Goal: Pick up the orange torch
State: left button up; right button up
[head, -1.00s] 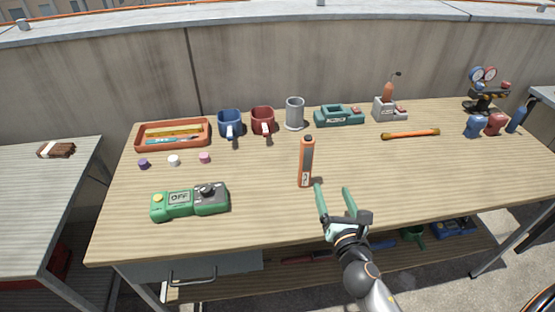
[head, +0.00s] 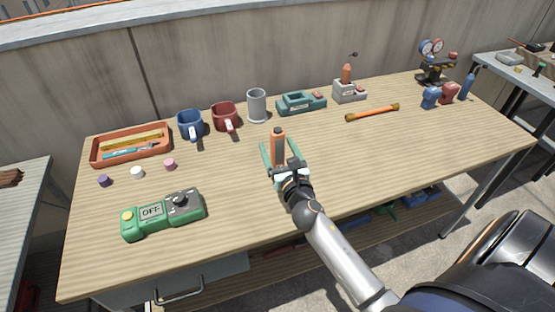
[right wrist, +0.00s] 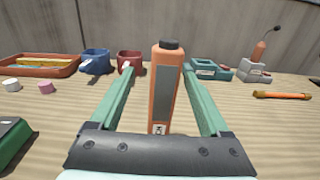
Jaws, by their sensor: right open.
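The orange torch (head: 278,146) stands upright on the wooden bench, with a dark cap and a grey strip down its side. It also shows in the right wrist view (right wrist: 166,85), between the two green fingers. My right gripper (head: 275,152) is open around the torch, one finger on each side. In the right wrist view, gaps show between the fingers and the torch. The torch's lower part is partly hidden by the gripper in the head view. My left gripper is not in view.
A green meter reading OFF (head: 163,214) lies front left. A red mug (head: 225,117), a blue mug (head: 190,124) and a grey cup (head: 257,105) stand behind the torch. An orange tray (head: 94,158) is at the left.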

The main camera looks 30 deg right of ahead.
jog(key=shift+d+x, duration=0.15)
jog(key=shift+x, duration=1.15)
jog(key=shift+d+x, duration=0.2)
jog(key=shift+x, duration=1.1)
jog(key=shift+s, duration=0.1)
grip_shut()
